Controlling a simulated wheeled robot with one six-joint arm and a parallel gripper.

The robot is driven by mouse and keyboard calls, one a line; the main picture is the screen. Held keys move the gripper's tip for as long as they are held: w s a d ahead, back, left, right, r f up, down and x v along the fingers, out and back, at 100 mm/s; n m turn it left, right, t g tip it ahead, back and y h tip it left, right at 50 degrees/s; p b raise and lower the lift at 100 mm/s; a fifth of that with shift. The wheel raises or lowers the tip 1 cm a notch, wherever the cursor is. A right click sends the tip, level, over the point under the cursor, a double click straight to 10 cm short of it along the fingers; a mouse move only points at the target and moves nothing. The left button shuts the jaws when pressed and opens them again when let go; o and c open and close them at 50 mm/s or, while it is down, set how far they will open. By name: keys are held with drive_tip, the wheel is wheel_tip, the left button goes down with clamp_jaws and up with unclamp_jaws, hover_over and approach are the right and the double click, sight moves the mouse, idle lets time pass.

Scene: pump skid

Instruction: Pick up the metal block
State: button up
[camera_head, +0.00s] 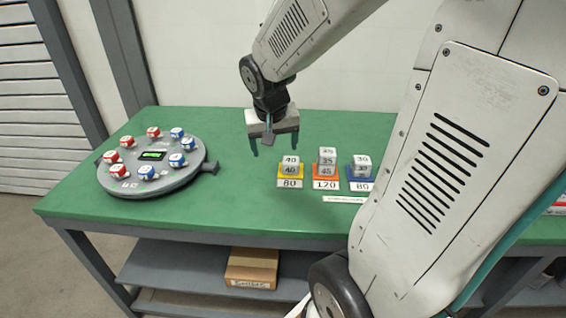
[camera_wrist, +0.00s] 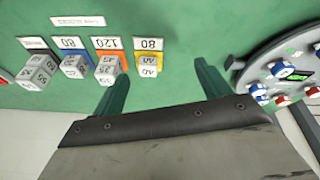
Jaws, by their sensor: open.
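Grey metal blocks with number labels stand in stacks on coloured pads on the green table. Two blocks marked 40 (camera_head: 290,164) stand on the yellow pad labelled 80; they also show in the wrist view (camera_wrist: 148,66). A taller stack (camera_head: 327,160) stands on the orange pad labelled 120, and another (camera_head: 361,166) on the blue pad labelled 80. My gripper (camera_head: 274,145) is open and empty, pointing down above the table, near the yellow-pad stack. In the wrist view my gripper (camera_wrist: 162,75) has that stack showing between its fingertips, apart from them.
A round grey device (camera_head: 153,168) with red and blue topped white blocks stands at the table's left. A cardboard box (camera_head: 252,267) sits on the shelf below. The table between device and stacks is clear.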

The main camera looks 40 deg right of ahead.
sight(291, 162)
drive_tip(key=w+d+f+m, duration=0.1)
drive_tip(key=w+d+f, duration=0.1)
drive_tip(key=d+f, duration=0.2)
drive_tip(key=w+d+f+m, duration=0.1)
drive_tip(key=w+d+f, duration=0.2)
drive_tip(key=d+f, duration=0.2)
drive_tip(key=w+d+f+m, duration=0.1)
drive_tip(key=w+d+f, duration=0.2)
drive_tip(key=d+f, duration=0.2)
wheel_tip(291, 162, down, 3)
drive_tip(key=shift+f+t+h, duration=0.1)
drive_tip(key=shift+t+h, duration=0.2)
drive_tip(key=shift+h, duration=0.1)
drive_tip(key=c, duration=1.3)
